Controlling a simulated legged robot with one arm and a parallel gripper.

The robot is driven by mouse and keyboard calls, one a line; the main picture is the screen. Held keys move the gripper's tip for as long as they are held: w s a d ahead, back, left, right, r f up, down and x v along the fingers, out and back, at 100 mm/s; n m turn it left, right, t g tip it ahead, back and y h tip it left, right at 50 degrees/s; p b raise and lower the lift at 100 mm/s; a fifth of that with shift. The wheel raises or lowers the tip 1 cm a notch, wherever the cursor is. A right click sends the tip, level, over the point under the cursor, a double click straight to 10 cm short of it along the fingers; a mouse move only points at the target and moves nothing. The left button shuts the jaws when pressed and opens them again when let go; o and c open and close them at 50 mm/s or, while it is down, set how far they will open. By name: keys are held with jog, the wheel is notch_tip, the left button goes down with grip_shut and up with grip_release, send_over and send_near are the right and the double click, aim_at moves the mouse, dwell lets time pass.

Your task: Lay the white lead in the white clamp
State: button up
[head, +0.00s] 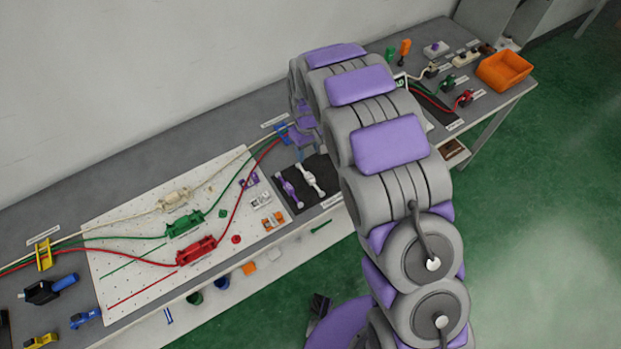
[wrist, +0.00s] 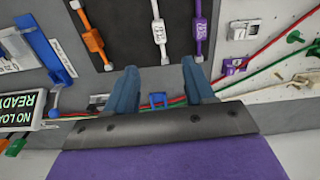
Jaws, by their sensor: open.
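The white lead (head: 85,233) runs in from the left of the pegboard to a cream-white clamp-like block (head: 174,199). Green (head: 185,224) and red (head: 196,250) blocks sit in front of it on their own leads. Beyond the blocks, the leads run up right toward my arm. My gripper (wrist: 161,90) is open above the bench, its two blue fingers apart and nothing gripped. A small blue clip (wrist: 158,100) shows between the fingers, by the red and green leads. I cannot make out the white lead there. The arm mostly hides the gripper in the head view.
A dark mat holds orange (wrist: 92,40), white (wrist: 158,32) and purple (wrist: 198,28) fixtures. A blue lever (wrist: 45,50) and a lit sign (wrist: 20,108) stand left in the wrist view. An orange tray (head: 505,70) is on the far right. The wall runs behind the bench.

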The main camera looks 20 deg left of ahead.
send_over(309, 176)
jog(key=a, duration=0.1)
notch_tip(309, 176, down, 6)
jog(key=shift+r+b, duration=0.1)
jog(key=shift+b, duration=0.2)
jog(key=f, duration=0.1)
jog(key=d+f, duration=0.1)
jog(key=f, duration=0.1)
jog(key=shift+d+f, duration=0.25)
jog(key=shift+f, duration=0.1)
jog(key=f, duration=0.1)
jog(key=f+b, duration=0.1)
jog(key=f, duration=0.3)
jog(key=shift+a+f, duration=0.15)
jog(key=shift+a, duration=0.2)
jog(key=shift+d, duration=0.25)
jog(key=shift+d+r, duration=0.15)
jog(key=shift+r, duration=0.05)
jog(key=c, duration=0.3)
jog(key=shift+a+f, duration=0.1)
jog(key=shift+a, duration=0.15)
grip_shut()
